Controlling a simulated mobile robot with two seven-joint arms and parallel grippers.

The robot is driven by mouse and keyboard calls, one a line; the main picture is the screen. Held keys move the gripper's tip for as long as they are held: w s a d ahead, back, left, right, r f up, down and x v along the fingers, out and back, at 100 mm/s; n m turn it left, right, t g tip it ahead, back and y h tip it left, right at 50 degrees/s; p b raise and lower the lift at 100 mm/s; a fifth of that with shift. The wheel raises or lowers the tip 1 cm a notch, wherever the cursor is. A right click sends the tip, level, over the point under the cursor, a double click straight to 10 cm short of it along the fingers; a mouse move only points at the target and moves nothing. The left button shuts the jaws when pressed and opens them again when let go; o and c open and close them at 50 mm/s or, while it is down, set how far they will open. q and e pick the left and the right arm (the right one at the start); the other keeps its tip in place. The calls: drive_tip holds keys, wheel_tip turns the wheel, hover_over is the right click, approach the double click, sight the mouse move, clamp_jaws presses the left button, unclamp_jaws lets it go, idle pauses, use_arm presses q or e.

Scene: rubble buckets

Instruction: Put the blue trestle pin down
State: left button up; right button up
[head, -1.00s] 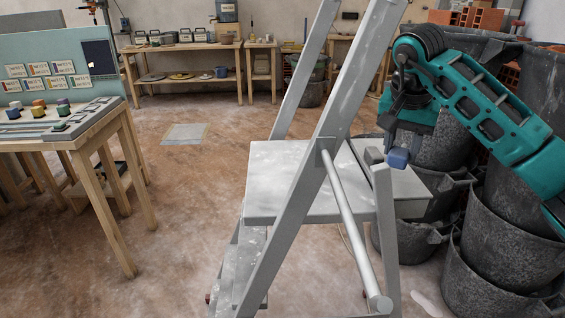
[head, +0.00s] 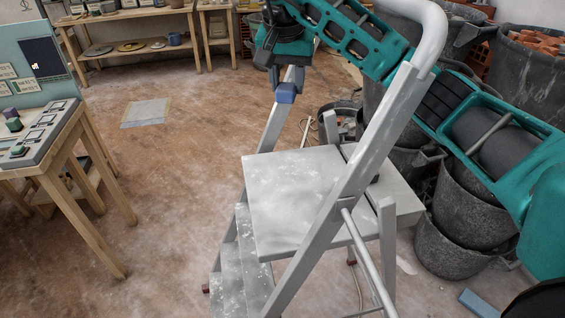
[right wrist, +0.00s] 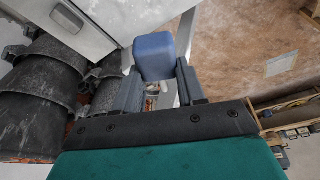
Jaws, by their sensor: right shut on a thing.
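The blue trestle pin (head: 286,93) hangs below my right gripper (head: 281,75) in the head view, above and behind the grey stepladder's platform. The right wrist view shows the blue pin (right wrist: 154,56) held between the two dark fingers of my right gripper (right wrist: 160,86). My left gripper is not in view.
Stacked dark rubble buckets (head: 453,238) stand to the right. A wooden table (head: 75,140) with a panel stands at the left, and a workbench (head: 130,18) is at the back. Open floor lies between the table and the stepladder. A blue piece (head: 478,303) lies on the floor at the lower right.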

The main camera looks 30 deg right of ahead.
sight(287, 166)
wheel_tip(287, 166, down, 20)
drive_tip(key=shift+s+r, duration=0.1)
drive_tip(key=shift+r, duration=0.1)
drive_tip(key=shift+f, duration=0.1)
drive_tip(key=o, duration=1.2)
drive_tip(key=shift+c, duration=0.2)
drive_tip(key=v, duration=1.2)
